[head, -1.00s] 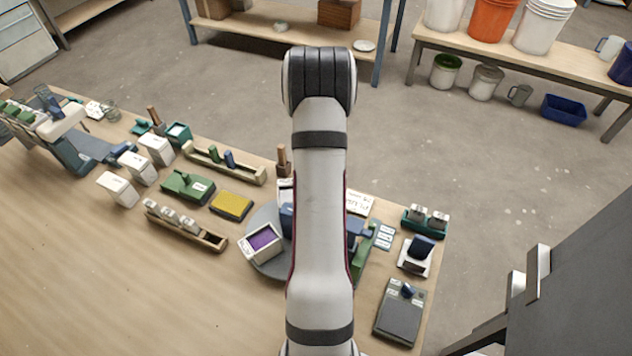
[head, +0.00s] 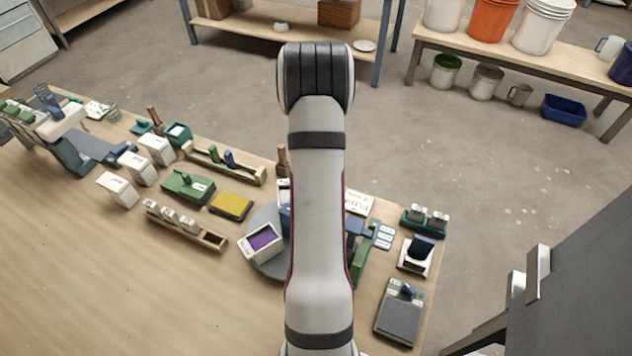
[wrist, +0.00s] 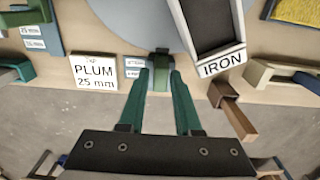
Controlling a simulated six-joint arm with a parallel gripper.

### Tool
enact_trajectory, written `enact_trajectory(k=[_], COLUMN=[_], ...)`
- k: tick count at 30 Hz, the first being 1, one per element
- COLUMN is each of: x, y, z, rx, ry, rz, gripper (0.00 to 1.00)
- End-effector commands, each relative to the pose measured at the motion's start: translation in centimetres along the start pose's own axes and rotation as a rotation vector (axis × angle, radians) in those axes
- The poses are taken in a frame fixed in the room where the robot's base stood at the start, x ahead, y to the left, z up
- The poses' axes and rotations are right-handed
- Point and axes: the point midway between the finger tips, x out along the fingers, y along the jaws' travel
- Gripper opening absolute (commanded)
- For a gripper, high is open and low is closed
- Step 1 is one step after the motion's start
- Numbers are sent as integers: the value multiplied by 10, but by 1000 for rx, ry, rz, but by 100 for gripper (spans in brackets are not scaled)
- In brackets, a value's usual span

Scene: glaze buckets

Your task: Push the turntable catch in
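The turntable, a round blue-grey disc, shows at the top of the wrist view (wrist: 130,15) and partly behind my arm in the head view (head: 262,267). A small green block with a grey-blue top, which looks like the catch (wrist: 159,60), stands at the turntable's near edge. My gripper (wrist: 160,78) has two teal fingers spread apart, with their tips at this block. I cannot tell whether they touch it. A box labelled IRON (wrist: 215,45) is at the disc's edge, right of the block. In the head view my arm hides the gripper and the catch.
A PLUM 25 mm card (wrist: 94,71) lies left of the fingers. A brown wooden handle (wrist: 232,110) sticks out at right. A pale-walled box with a purple inside (head: 262,240) sits on the turntable. Trays and blocks crowd the bench; its lower left (head: 100,285) is clear.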

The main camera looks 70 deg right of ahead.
Motion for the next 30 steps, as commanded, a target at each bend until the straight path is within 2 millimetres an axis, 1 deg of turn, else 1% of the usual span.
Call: enact_trajectory(k=[1, 2, 9, 11, 22, 25, 30], x=[0, 0, 0, -3, -62, -69, -70], y=[0, 0, 0, 0, -1, 0, 0], z=[0, 0, 0, 0, -1, 0, 0], rx=[0, 0, 0, -1, 0, -1, -1], ry=[0, 0, 0, 1, 3, 1, -1], rz=[0, 0, 0, -1, -2, -1, 0], gripper=[44, 47, 47, 47, 47, 47, 47])
